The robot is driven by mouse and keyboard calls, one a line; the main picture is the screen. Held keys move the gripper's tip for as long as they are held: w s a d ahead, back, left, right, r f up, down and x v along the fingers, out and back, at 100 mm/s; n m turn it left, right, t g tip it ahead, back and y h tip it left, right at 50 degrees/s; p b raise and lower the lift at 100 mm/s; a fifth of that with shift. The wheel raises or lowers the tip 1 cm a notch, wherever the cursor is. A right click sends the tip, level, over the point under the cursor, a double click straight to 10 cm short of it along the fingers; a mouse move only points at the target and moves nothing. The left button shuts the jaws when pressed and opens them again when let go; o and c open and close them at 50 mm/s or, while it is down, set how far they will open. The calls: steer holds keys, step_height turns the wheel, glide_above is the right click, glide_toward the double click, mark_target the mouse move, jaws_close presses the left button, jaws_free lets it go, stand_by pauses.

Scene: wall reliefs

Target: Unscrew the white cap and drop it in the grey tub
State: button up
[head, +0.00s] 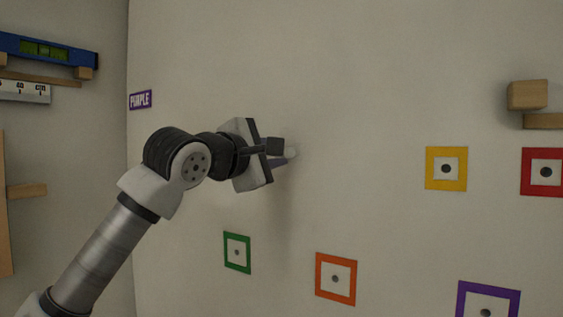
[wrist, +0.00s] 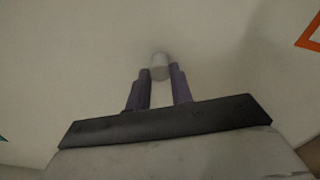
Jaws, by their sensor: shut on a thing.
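The white cap (wrist: 160,62) is a small, pale, rounded piece between my fingertips in the wrist view. In the head view a bit of the cap (head: 291,152) shows just beyond the fingers, against the pale wall. My gripper (head: 279,154) is shut on the cap, its fingers pointing at the wall; it also shows in the wrist view (wrist: 160,77). I cannot tell whether the cap touches the wall or what lies behind it. The grey tub is in neither view.
A PURPLE sign (head: 141,100) is at left. Wooden blocks (head: 527,95) jut out at right, and a blue level (head: 82,57) at upper left.

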steer(key=shift+n, duration=0.9)
steer(key=shift+n+b, duration=1.35)
steer(key=shift+n, duration=1.25)
steer(key=n+b, duration=0.2)
steer(key=n, duration=0.3)
steer(key=shift+s, duration=0.1)
